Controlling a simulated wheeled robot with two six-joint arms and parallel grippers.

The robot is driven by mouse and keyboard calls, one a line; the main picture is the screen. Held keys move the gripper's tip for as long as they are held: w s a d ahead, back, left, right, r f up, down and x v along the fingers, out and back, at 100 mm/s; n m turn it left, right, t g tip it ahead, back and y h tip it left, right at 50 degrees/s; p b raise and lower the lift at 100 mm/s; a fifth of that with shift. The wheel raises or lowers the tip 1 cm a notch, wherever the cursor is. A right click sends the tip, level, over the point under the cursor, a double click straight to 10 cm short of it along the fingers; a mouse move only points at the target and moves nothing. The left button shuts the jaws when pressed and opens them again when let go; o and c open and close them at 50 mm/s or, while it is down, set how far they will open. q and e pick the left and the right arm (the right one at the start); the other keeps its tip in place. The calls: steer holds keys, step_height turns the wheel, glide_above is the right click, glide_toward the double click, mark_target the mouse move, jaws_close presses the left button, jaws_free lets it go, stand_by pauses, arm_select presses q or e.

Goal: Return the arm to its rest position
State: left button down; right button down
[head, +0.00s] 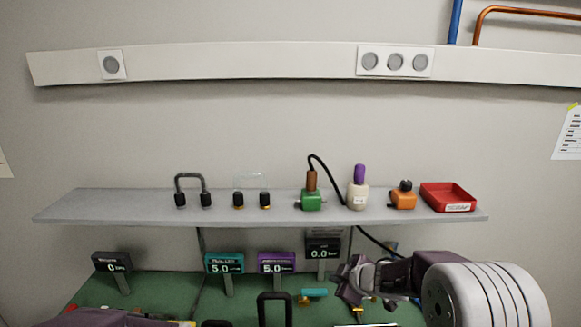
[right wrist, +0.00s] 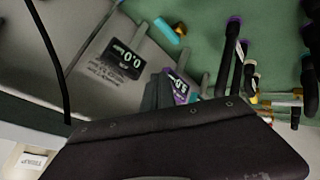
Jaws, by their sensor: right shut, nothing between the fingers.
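My right arm comes in from the right in the head view. Its gripper (head: 350,281) is shut and empty, over the green bench behind the black handle-like frame (head: 275,297). In the right wrist view, the dark gripper body fills the bottom and the bench shows tilted beyond it. A dark purple part, seemingly of my left arm, shows at the bottom left edge of the head view; my left gripper itself does not show.
The grey shelf (head: 130,207) holds a green device (head: 311,200), a white bottle (head: 357,196), an orange device (head: 403,199) and a red tray (head: 447,197). Several displays stand on the green bench (head: 160,293), including a teal one (head: 224,263) and a purple one (head: 276,262).

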steer(key=s+d+f+m+g+h, duration=0.1)
steer(key=s+m, duration=0.3)
steer(key=s, duration=0.4)
steer(key=s+d+f+m+g+h, duration=0.1)
steer(key=s+f+m+g, duration=0.3)
steer(key=s, duration=0.5)
steer(key=s+d+f+m+g+h, duration=0.1)
steer(key=s+d+f+m+g, duration=0.1)
steer(key=s+m, duration=0.3)
steer(key=s, duration=0.4)
steer(key=shift+f+g, duration=0.15)
steer(key=shift+g, duration=0.15)
